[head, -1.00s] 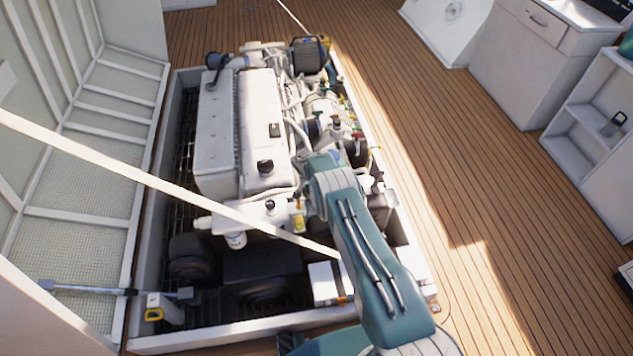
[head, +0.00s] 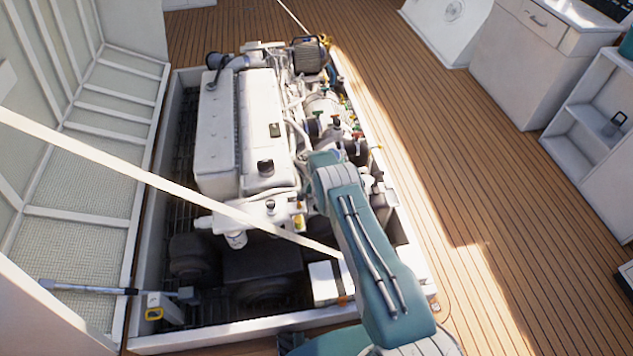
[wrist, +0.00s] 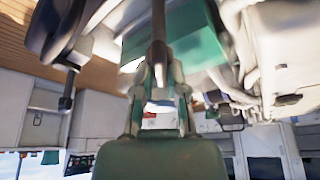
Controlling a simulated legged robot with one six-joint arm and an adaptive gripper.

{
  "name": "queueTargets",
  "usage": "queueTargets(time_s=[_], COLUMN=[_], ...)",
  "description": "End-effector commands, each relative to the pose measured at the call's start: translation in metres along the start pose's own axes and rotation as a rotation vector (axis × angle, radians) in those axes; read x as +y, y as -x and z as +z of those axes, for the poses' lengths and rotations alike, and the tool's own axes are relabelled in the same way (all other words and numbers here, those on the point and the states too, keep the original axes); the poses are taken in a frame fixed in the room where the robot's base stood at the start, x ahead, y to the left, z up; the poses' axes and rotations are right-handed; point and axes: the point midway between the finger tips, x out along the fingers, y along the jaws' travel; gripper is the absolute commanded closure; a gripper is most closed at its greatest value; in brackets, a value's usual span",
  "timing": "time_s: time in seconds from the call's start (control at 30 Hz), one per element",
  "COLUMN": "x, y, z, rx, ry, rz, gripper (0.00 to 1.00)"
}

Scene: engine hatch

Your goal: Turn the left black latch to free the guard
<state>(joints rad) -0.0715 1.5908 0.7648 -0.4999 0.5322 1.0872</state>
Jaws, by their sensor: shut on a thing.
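In the wrist view, my gripper (wrist: 160,82) is shut on a dark upright bar, which looks like a black latch (wrist: 157,35). The bar runs from the top edge down between the two fingers. A second dark handle (wrist: 67,92) hangs at the left, apart from the gripper. A green surface (wrist: 203,45) lies behind the held bar; I cannot tell whether it is the guard. In the head view, my arm reaches over the right side of the white engine (head: 240,130), and the arm hides the fingers and the latch.
The engine sits in an open hatch with a white rim (head: 145,230). A pale bar (head: 170,185) crosses the view in front of it. The raised hatch cover (head: 90,130) stands at the left. White cabinets (head: 510,65) stand at the right, with clear wooden deck (head: 500,210) between.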

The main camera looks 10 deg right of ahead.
Motion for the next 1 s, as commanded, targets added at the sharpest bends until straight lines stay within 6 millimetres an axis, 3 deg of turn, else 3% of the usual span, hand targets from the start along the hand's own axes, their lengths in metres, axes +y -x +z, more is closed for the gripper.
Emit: queueTargets(time_s=[0.5,1.0], x=[0.0003,0.0001], y=[-0.0003,-0.0002], z=[-0.0013,-0.0016], rx=[0.004,0.006], ry=[0.357,0.552], rz=[-0.154,-0.232], gripper=[1.00,1.00])
